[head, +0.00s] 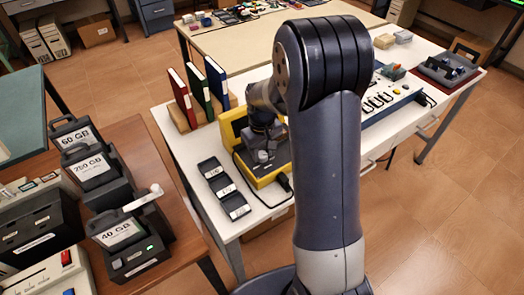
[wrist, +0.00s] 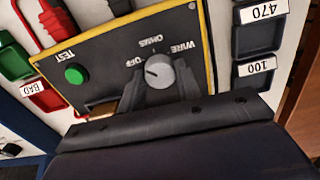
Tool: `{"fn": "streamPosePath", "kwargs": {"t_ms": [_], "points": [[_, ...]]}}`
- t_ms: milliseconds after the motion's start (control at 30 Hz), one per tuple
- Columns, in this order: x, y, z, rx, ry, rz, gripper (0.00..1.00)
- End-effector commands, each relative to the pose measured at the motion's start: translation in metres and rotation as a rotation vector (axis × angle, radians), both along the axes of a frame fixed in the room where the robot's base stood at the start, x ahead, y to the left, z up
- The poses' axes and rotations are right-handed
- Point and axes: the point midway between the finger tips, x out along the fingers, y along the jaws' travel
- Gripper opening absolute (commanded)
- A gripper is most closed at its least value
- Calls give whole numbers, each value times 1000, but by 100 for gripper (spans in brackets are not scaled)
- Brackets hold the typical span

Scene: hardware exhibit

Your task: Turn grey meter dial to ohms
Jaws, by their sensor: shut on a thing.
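The meter is a dark panel with a yellow rim (wrist: 105,62), seen upside down in the wrist view; its yellow case (head: 228,132) stands on the white table in the head view. The grey dial (wrist: 160,70) sits in the panel, with OFF, OHMS and WIRE lettered around it. A pale mark on the dial appears to face the OFF side. My gripper (wrist: 161,86) is shut on the dial, with a dark finger on each side. The fingers hide the dial's near edge. In the head view my arm covers part of the meter.
A green TEST button (wrist: 75,74) is on the same panel. Dark blocks marked 470 and 100 (wrist: 256,76) lie beside the meter. Red, green and blue binders (head: 197,92) stand behind it. A brown table with drive docks (head: 120,240) is at left.

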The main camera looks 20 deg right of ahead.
Motion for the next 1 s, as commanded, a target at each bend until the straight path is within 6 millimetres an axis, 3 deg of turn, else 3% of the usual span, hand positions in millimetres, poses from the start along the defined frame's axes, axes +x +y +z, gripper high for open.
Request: {"fn": "streamPosePath", "kwargs": {"t_ms": [267, 1000], "points": [[0, 0, 0, 0, -1, -114, 9], [0, 0, 0, 0, -1, -671, 9]]}}
